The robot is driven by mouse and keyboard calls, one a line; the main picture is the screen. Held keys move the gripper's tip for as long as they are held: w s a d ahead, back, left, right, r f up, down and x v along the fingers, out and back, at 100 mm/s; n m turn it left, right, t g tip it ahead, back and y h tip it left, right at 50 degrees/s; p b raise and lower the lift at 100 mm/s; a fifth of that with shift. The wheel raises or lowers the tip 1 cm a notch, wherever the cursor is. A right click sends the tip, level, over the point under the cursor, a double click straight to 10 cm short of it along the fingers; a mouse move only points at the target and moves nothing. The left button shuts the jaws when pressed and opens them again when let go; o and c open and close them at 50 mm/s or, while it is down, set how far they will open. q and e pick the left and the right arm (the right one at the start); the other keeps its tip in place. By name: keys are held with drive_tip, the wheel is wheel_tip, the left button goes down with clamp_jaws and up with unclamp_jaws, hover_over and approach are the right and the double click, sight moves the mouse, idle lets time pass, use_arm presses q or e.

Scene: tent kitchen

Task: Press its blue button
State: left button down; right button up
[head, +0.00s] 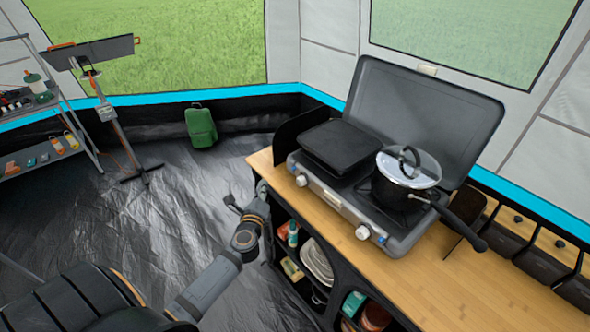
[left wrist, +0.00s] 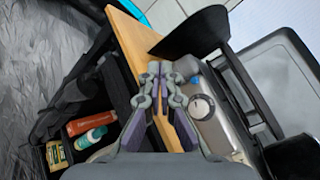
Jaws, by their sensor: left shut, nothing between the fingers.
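The grey camping stove (head: 335,201) stands open on the wooden counter. A small blue button (head: 382,239) shows on its front, to the right of the right knob (head: 362,232). My left gripper (head: 262,188) is at the counter's left front edge, left of the stove and well away from the button. In the left wrist view its fingers (left wrist: 154,70) are shut and empty, with the stove's left knob (left wrist: 200,107) to their right. My right gripper is not in view.
A lidded pot (head: 408,170) sits on the right burner, its handle sticking out over the front right. A black griddle (head: 343,146) covers the left burner. Open shelves below the counter (head: 440,290) hold bottles and dishes. The counter's front right is bare.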

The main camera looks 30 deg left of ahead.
use_arm(q)
drive_tip(key=shift+w+d, duration=0.55)
drive_tip(key=shift+w, duration=0.8)
drive_tip(key=shift+w+d, duration=0.6)
drive_tip(key=shift+w, duration=0.8)
drive_tip(key=shift+w+d, duration=0.55)
drive_tip(key=shift+w, duration=0.8)
drive_tip(key=shift+w+b, duration=0.1)
drive_tip(key=shift+b, duration=0.25)
drive_tip(key=shift+w+d, duration=0.15)
drive_tip(key=shift+w, duration=0.15)
drive_tip(key=shift+w+d, duration=0.2)
drive_tip(key=shift+w, duration=0.15)
drive_tip(key=shift+s+a, duration=0.35)
drive_tip(key=shift+s, duration=0.45)
drive_tip(key=shift+s+a, duration=0.3)
drive_tip(key=shift+s, duration=0.45)
drive_tip(key=shift+s+a, duration=0.35)
drive_tip(key=shift+s, duration=0.45)
drive_tip(key=shift+s+a, duration=0.3)
drive_tip(key=shift+s, duration=0.45)
